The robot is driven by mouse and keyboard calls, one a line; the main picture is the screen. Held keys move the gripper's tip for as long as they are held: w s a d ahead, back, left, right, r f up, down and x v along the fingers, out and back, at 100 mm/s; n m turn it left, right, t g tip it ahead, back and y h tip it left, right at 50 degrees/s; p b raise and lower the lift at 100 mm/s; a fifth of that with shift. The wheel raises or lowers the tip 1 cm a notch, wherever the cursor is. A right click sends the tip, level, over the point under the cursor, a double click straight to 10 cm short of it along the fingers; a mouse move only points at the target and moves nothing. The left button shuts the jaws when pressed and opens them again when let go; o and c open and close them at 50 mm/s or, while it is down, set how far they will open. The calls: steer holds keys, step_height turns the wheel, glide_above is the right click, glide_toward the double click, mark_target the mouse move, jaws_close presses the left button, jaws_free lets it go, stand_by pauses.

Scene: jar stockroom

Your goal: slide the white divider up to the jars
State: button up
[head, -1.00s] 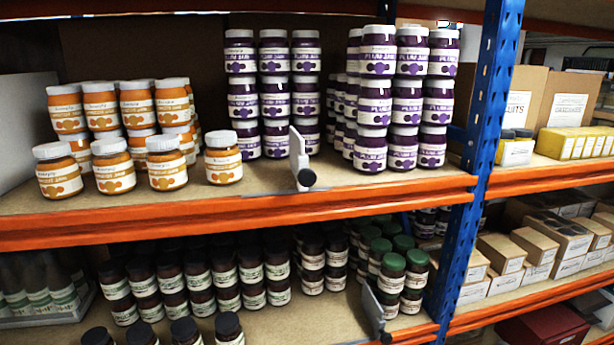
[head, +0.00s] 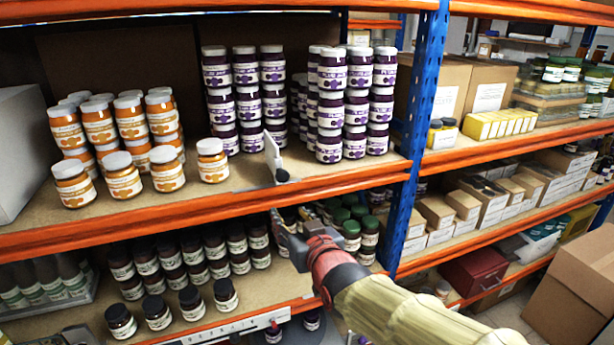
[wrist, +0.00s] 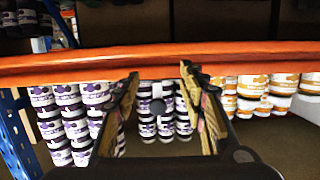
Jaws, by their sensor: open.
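The white divider (head: 272,157) stands upright on the upper shelf, its black knob (head: 282,176) at the front edge. Orange-labelled jars (head: 122,182) stand to its left, with a bare gap between it and the nearest one. Purple plum jars (head: 244,98) stand behind it to the left, and another purple stack (head: 343,105) stands to its right, apart from it. My gripper (head: 287,223) is open and empty, below the knob in front of the shelf beam. In the wrist view, which looks upside down, the knob (wrist: 158,106) appears between the open fingers (wrist: 160,78), not touched.
The orange shelf beam (head: 190,208) runs close to my gripper. A blue upright (head: 425,120) stands to the right. Dark jars (head: 190,300) and green-lidded jars (head: 350,230) fill the shelf below. A grey box (head: 20,140) stands at far left.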

mark_target(284, 179)
steer(key=r, duration=0.2)
steer(key=w+r+t, duration=0.1)
steer(key=r, duration=0.1)
steer(key=w+r+t, duration=0.1)
steer(key=r, duration=0.1)
steer(key=p+x, duration=0.1)
steer(key=x, duration=0.5)
steer(key=shift+w+p, duration=0.25)
steer(key=shift+p, duration=0.05)
steer(key=shift+r, duration=0.1)
steer(key=shift+c, duration=1)
jaws_close()
